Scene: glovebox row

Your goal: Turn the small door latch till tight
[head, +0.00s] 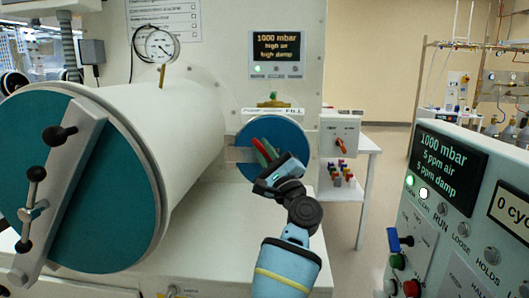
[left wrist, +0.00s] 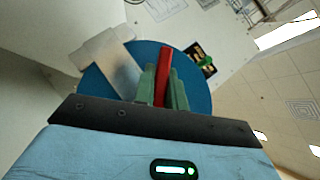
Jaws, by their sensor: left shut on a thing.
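The small door (head: 282,132) is a blue disc on the end of a short port in the middle of the head view. It fills the middle of the left wrist view (left wrist: 200,97), with a pale grey bar (left wrist: 108,60) across it. The small door latch (head: 261,150) is a red handle in front of the disc. In the left wrist view the red latch (left wrist: 164,65) stands between the green fingers. My left gripper (head: 268,152) is shut on it. The fingers hide the latch's lower part and the disc's centre. My right gripper is in neither view.
A large teal door (head: 100,205) with a grey bar and black knobs stands at left. A control panel (head: 450,210) stands close at right. A gauge (head: 160,46) and a lit display (head: 277,47) are on the wall behind. A box with a red switch (head: 340,144) is right of the small door.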

